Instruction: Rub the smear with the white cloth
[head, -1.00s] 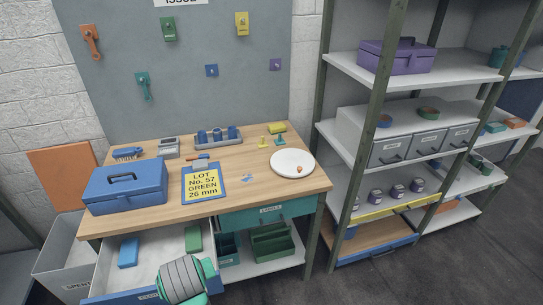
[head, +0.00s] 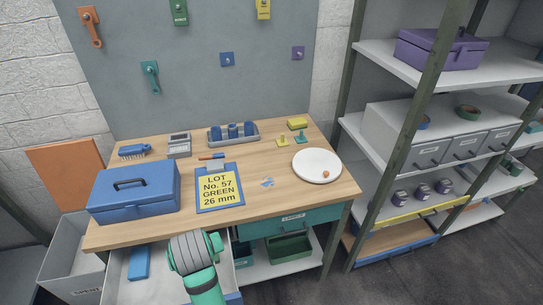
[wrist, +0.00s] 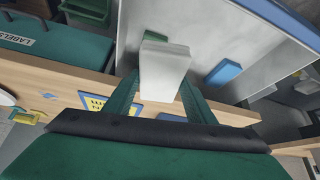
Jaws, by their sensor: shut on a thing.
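My gripper (wrist: 160,84) is shut on the white cloth (wrist: 165,60), a pale folded block between the two fingers in the wrist view. In the head view my arm hides the cloth, over the open drawer (head: 120,262) at the table's front left. The smear (head: 267,183) is a small pale blue patch on the wooden tabletop, right of the yellow lot card (head: 219,190) and left of the white plate (head: 317,166). The gripper is in front of the smear and to its left, apart from it.
A blue block (head: 139,262) lies in the drawer; a green block (wrist: 157,95) shows partly behind the cloth. A blue toolbox (head: 135,193) stands at the table's left. The plate holds a small brown thing (head: 325,174). Tabletop around the smear is clear. Shelving (head: 390,212) stands right.

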